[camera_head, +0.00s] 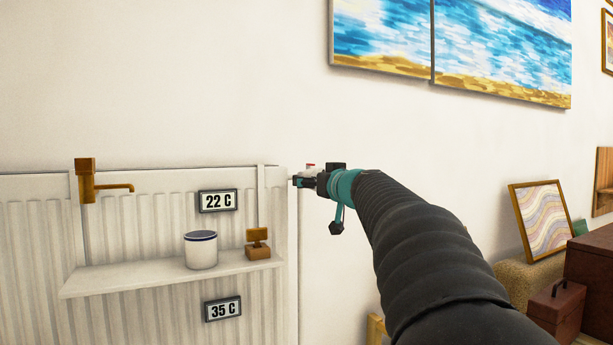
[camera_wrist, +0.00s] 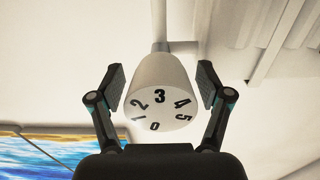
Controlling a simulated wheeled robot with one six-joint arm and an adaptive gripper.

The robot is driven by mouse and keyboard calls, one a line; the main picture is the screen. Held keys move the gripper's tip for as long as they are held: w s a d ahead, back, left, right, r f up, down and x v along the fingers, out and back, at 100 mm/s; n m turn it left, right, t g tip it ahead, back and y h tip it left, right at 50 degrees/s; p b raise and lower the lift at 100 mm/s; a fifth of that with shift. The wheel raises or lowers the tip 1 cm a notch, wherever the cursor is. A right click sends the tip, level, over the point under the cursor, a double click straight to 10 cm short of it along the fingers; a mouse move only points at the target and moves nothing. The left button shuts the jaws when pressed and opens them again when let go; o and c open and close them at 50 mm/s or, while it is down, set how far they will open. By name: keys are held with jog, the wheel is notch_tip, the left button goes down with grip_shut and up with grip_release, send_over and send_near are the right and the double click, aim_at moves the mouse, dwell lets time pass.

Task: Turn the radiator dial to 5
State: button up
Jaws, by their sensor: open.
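The radiator dial (camera_wrist: 160,78) is a white tapered knob with black numbers 0 to 5 around its face. In the wrist view, 3 is at the top, 4 and 5 are on the right, 1 and 2 on the left, and 0 at the bottom. My gripper (camera_wrist: 161,80) is open, with one finger on each side of the dial and a visible gap at each side. In the head view my gripper (camera_head: 306,181) is at the right end of the white radiator (camera_head: 150,185). A small white and red piece shows there, mostly hidden by my gripper.
A shelf (camera_head: 110,284) across the radiator holds a white cup (camera_head: 201,252) and a small wooden block (camera_head: 258,246). A brass tap (camera_head: 88,183) and two temperature signs are there too. A framed print (camera_head: 543,218) and a brown box (camera_head: 557,306) stand right of my arm.

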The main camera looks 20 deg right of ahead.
jog(key=shift+w, duration=0.5)
jog(key=c, duration=1.1)
jog(key=shift+c, duration=0.2)
jog(key=shift+f+m+b, duration=0.1)
jog(key=shift+m+b, duration=0.2)
jog(key=shift+m, duration=0.1)
jog(key=shift+m+b, duration=0.45)
jog(key=shift+m, duration=0.15)
jog(key=m+b, duration=0.1)
jog(key=m, duration=0.1)
jog(key=shift+a+m, duration=0.1)
jog(key=shift+m, duration=0.3)
jog(key=m+b, duration=0.1)
jog(key=m, duration=0.4)
jog(key=shift+m, duration=0.4)
